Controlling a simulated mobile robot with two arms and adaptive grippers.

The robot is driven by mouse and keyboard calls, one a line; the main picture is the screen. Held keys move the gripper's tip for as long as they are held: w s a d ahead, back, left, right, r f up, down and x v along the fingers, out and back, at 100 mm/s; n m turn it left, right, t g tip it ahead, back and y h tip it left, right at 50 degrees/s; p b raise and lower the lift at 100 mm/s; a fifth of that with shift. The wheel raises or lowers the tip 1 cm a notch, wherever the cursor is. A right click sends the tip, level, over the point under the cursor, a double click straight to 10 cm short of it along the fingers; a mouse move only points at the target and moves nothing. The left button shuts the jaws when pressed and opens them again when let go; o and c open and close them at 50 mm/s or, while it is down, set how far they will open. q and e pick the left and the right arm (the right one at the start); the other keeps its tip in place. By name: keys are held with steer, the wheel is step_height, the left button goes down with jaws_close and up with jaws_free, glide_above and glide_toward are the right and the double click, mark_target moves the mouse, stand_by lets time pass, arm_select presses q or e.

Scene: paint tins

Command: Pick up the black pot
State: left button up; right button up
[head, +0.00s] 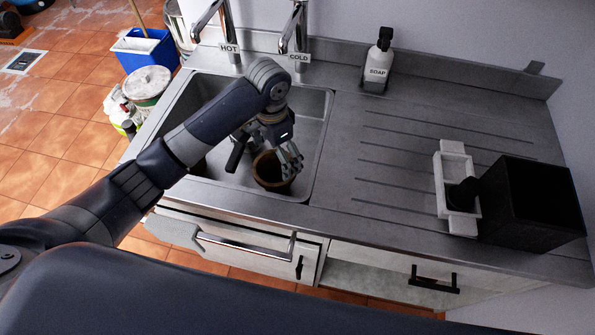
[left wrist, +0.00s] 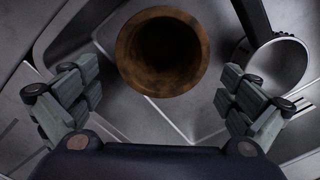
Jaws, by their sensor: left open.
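A brown, rusty-looking round pot (head: 268,176) with a dark inside stands in the sink. In the left wrist view the same pot (left wrist: 162,82) shows its open mouth, ahead of and between my fingers. Its outside looks brown rather than black. My left gripper (head: 290,160) is over the sink, right at the pot, with its fingers spread and nothing between them. In the left wrist view the open gripper (left wrist: 157,92) has one finger on each side, apart from the pot. My right gripper is out of view.
A pale-rimmed round vessel (left wrist: 275,62) lies beside the pot, with a black bar near it. The steel sink (head: 322,120) walls surround the gripper. Taps stand behind. A soap bottle (head: 377,68), white tray (head: 441,180) and black box (head: 530,205) are on the counter.

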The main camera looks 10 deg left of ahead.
mark_target(274, 178)
arm_select(q)
steer(key=f, duration=0.1)
steer(key=a+f, duration=0.1)
steer(key=f, duration=0.1)
steer(key=s+f, duration=0.1)
steer(key=shift+s+a+f+p, duration=0.1)
steer(key=shift+a+f+p, duration=0.1)
steer(key=shift+f+p, duration=0.15)
steer(key=shift+d+f, duration=0.1)
steer(key=shift+f, duration=0.25)
step_height(274, 178, down, 4)
steer(key=shift+f, duration=0.55)
steer(key=shift+c, duration=0.6)
steer(key=c, duration=0.6)
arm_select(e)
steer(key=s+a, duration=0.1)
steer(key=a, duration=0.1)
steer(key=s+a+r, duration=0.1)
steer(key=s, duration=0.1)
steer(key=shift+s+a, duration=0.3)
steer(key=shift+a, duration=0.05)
